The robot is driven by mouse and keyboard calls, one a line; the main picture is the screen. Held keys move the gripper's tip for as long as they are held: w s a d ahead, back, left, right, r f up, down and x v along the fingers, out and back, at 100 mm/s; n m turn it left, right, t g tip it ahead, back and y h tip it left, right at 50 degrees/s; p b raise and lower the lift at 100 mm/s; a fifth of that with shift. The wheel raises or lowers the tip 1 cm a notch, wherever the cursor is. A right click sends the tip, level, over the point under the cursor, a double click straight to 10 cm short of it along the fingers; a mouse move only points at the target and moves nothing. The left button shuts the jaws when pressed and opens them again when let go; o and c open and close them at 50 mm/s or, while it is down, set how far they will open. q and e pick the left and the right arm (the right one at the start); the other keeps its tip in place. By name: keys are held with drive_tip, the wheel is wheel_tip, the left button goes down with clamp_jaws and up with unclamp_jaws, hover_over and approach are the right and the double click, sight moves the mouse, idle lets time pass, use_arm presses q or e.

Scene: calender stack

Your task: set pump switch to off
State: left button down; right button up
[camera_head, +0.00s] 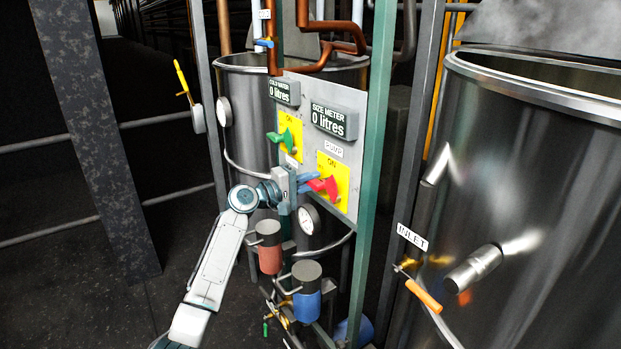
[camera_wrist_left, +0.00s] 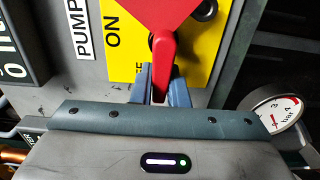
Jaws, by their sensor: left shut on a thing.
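The red pump switch (camera_head: 328,186) sits on a yellow plate (camera_head: 334,166) marked ON, below a white PUMP label (camera_head: 333,149) on the grey panel. In the left wrist view the red handle (camera_wrist_left: 163,60) comes down between the two blue fingers of my left gripper (camera_wrist_left: 160,88), which are shut on its end. The lower lettering on the plate is mostly hidden behind the handle and fingers. In the head view my left gripper (camera_head: 314,184) reaches the switch from the left. My right gripper is not in view.
A green switch (camera_head: 282,138) on another yellow plate is up and left. The size meter (camera_head: 335,121) and cold water meter (camera_head: 284,92) read 0 litres. A round gauge (camera_head: 308,219) is just below my gripper. A large steel tank (camera_head: 540,200) stands at right.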

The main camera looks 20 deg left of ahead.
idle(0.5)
use_arm(q)
drive_tip(key=c, duration=1.4)
unclamp_jaws()
drive_tip(key=shift+f, duration=0.1)
drive_tip(key=shift+c, duration=0.2)
drive_tip(key=b+v, duration=0.4)
drive_tip(key=v, duration=0.6)
drive_tip(key=shift+s+a, duration=0.3)
